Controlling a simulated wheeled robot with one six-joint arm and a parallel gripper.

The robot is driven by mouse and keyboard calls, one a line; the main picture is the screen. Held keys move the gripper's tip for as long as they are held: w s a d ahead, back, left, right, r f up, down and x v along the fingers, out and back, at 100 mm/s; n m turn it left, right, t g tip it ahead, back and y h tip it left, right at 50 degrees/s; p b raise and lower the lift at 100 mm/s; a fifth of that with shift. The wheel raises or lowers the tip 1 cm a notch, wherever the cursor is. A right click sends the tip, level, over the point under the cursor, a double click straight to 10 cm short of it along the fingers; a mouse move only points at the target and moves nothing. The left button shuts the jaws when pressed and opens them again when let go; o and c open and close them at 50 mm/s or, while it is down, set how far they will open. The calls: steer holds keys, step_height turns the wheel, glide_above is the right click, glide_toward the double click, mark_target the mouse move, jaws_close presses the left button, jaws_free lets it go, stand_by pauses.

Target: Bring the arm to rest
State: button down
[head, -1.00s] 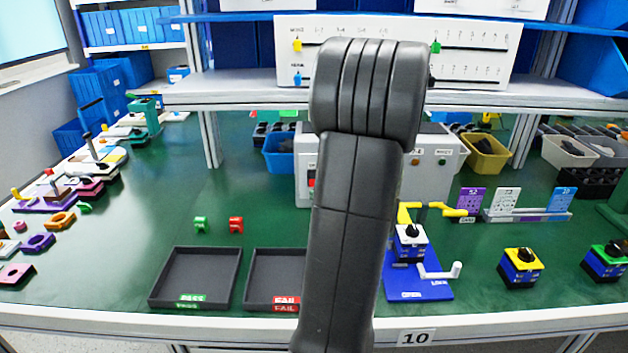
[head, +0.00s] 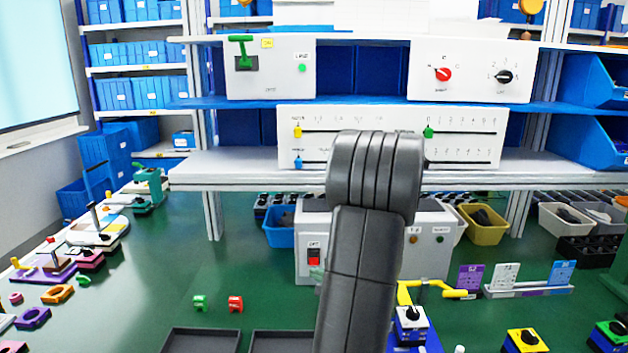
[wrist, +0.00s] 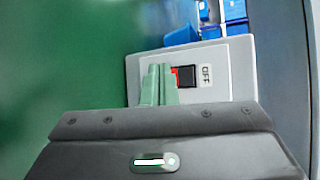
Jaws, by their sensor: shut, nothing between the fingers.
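My arm (head: 362,265) rises in the middle of the head view, its dark bend in front of the slider panel's lower edge. My gripper (wrist: 158,85) shows in the wrist view as two green fingers, shut together and empty. In that view they overlap a grey box with a red and black rocker switch (wrist: 184,77) marked OFF; I cannot tell whether they touch it. In the head view the arm hides most of the gripper, and the same grey box (head: 430,240) stands behind the arm.
The slider panel (head: 390,145) stands on the grey shelf. Above are a box with a green lever (head: 241,50) and a panel with a red knob (head: 443,75) and a black knob (head: 504,76). Open green tabletop (head: 160,275) lies to the left of my arm.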

steer(key=shift+s+f+b, duration=0.2)
steer(key=shift+s+b, duration=0.3)
steer(key=shift+s, duration=0.7)
steer(key=shift+s+f+b, duration=0.2)
steer(key=shift+s+b, duration=0.25)
steer(key=shift+s, duration=0.75)
steer(key=shift+w, duration=0.1)
steer(key=w, duration=0.5)
steer(key=shift+w+r+b, duration=0.2)
steer(key=shift+w+b, duration=0.1)
steer(key=shift+b, duration=0.05)
